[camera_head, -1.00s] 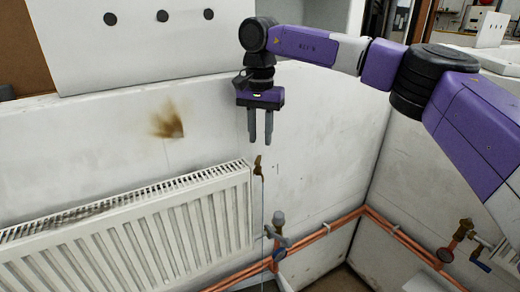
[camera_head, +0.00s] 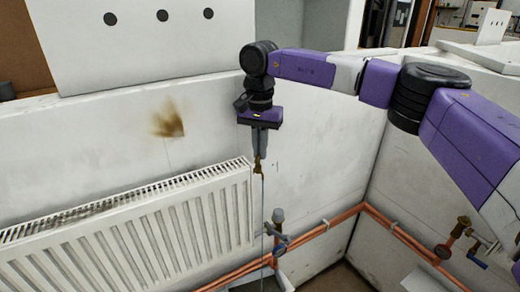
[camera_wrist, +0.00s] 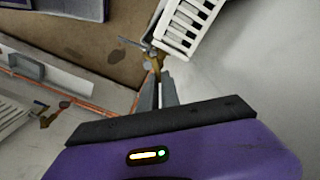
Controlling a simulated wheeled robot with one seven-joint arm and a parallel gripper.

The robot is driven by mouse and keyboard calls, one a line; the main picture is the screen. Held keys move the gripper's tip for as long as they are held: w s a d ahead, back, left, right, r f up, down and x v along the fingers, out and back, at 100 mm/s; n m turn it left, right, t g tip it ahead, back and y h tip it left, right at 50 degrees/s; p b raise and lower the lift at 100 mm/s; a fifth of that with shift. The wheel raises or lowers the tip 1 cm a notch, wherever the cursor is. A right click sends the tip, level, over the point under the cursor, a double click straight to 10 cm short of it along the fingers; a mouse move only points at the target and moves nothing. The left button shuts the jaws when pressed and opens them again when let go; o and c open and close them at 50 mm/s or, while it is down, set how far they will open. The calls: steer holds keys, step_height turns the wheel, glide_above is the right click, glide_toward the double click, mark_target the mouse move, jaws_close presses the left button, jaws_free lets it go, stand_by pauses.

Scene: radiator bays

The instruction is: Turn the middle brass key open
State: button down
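A small brass key (camera_head: 259,168) sits at the upper right end of the white radiator (camera_head: 140,225). My gripper (camera_head: 259,156) points down, with its grey fingers close together at the top of the key. In the wrist view, my gripper's fingertips (camera_wrist: 158,80) meet on the brass piece (camera_wrist: 156,64), which shows just past them by the radiator's end. The fingers hide part of the key, and its exact angle is hard to tell.
A thin pale line (camera_head: 263,205) runs straight down below the key. A valve (camera_head: 278,232) and copper pipes (camera_head: 335,219) lie below. Another brass valve (camera_head: 461,226) is on the right wall. A white panel with dark holes (camera_head: 150,45) stands behind.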

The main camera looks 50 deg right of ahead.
steer(key=n, duration=0.4)
steer(key=shift+w+a+n+p, duration=0.2)
steer(key=shift+w+n+p, duration=0.1)
steer(key=shift+n, duration=0.1)
steer(key=c, duration=1.6)
jaws_free()
steer(key=shift+r+b, duration=0.85)
steer(key=shift+r, duration=3.05)
steer(key=shift+s, duration=0.1)
